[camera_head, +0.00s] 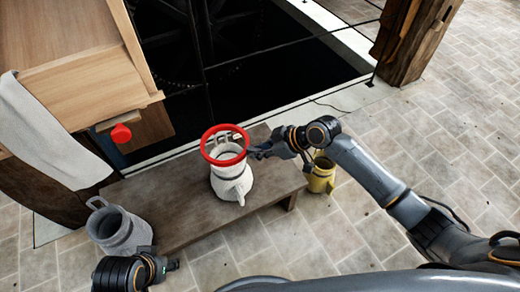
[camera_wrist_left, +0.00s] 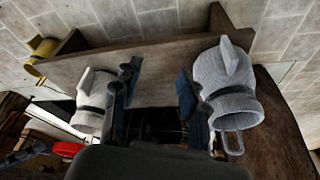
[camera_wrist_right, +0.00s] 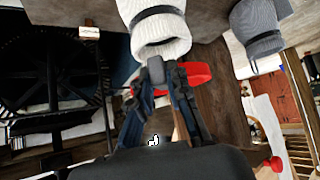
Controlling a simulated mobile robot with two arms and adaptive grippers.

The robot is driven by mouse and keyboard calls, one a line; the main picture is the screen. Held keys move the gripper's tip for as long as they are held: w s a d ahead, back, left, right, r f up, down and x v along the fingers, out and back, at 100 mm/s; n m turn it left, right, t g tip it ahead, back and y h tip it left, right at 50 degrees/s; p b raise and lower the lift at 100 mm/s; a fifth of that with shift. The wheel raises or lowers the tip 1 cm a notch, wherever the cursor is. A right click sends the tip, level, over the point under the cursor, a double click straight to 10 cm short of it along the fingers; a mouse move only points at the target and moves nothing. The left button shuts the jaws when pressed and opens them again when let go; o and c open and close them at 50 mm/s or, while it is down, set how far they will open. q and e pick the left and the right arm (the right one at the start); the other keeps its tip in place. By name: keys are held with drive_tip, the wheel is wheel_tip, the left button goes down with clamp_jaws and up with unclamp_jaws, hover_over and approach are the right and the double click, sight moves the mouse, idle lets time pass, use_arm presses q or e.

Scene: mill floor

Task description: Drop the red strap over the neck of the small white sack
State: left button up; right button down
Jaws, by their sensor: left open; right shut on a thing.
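The small white sack (camera_head: 231,184) stands upright on a wooden bench, its open neck facing up. The red strap (camera_head: 222,162) is a stiff-looking ring held above the sack's mouth; the left wrist view shows a gap between strap (camera_wrist_left: 67,148) and sack (camera_wrist_left: 93,100). My right gripper (camera_head: 255,152) is shut on the strap's right side. In the right wrist view the fingers partly hide the strap (camera_wrist_right: 197,75), close to the sack's mouth (camera_wrist_right: 163,45). My left gripper (camera_head: 170,265) is open and empty, low at left near the grey sack (camera_head: 118,232).
The bench (camera_head: 185,220) has free room left of the white sack. A wooden cabinet with a red knob (camera_head: 121,133) and pale cloth (camera_head: 45,135) is at left. A dark pit (camera_head: 260,50) lies behind.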

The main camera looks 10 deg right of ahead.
drive_tip(key=shift+f+b, duration=0.35)
drive_tip(key=shift+f, duration=0.25)
drive_tip(key=shift+f+b, duration=0.35)
drive_tip(key=shift+f, duration=0.2)
use_arm(q)
drive_tip(key=w+d+r+t+h+b, duration=0.1)
drive_tip(key=w+d+r+t+b, duration=0.2)
drive_tip(key=w+r+t, duration=0.3)
drive_tip(key=w+d+r+t+h+b, duration=0.2)
drive_tip(key=w+d+r+t+b, duration=0.1)
drive_tip(key=w+r+t, duration=0.4)
drive_tip(key=shift+w+r+m+h, duration=0.3)
drive_tip(key=shift+w+r, duration=0.95)
drive_tip(key=shift+r, duration=0.15)
use_arm(e)
wheel_tip(320, 180, down, 9)
drive_tip(key=shift+f, duration=0.2)
idle(4.2)
